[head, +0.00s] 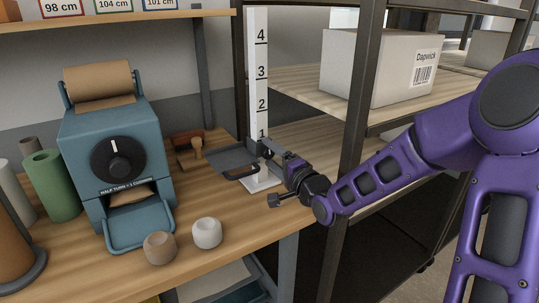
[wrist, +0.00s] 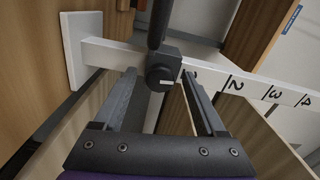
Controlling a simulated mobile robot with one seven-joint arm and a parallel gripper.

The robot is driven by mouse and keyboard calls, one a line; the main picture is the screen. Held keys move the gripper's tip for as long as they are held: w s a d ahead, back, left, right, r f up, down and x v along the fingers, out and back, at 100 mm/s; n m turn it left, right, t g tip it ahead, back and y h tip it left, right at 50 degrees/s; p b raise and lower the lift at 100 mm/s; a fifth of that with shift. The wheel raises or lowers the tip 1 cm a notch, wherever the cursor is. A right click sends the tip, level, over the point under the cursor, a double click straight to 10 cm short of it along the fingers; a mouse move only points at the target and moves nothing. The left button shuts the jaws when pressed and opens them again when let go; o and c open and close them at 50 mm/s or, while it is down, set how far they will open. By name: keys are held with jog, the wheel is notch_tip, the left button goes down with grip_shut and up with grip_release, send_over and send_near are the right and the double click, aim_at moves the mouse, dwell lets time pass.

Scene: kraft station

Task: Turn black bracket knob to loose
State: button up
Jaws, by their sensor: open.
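The black bracket knob (wrist: 163,68) is a short dark cylinder with a small pale mark on its face, on a bracket around the white numbered post (wrist: 240,83). In the head view the post (head: 257,75) stands upright, and the dark bracket plate (head: 228,158) reaches left from it, low near the 1 mark. My gripper (wrist: 159,74) is open, with one finger on each side of the knob. I cannot tell whether either finger touches it. In the head view my gripper (head: 275,152) is at the bracket, and the knob is hidden or too small to make out.
A wooden stamp (head: 196,148) lies behind the bracket. A dark shelf upright (head: 358,95) and a white box (head: 380,65) are at right.

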grip_shut()
dwell(0.3)
jog(key=shift+n, duration=0.3)
jog(key=n, duration=0.2)
jog(key=shift+n, duration=0.4)
jog(key=n, duration=0.4)
jog(key=shift+n, duration=0.3)
jog(key=n, duration=0.3)
jog(key=shift+n, duration=0.3)
jog(key=n, duration=0.4)
jog(key=shift+n, duration=0.3)
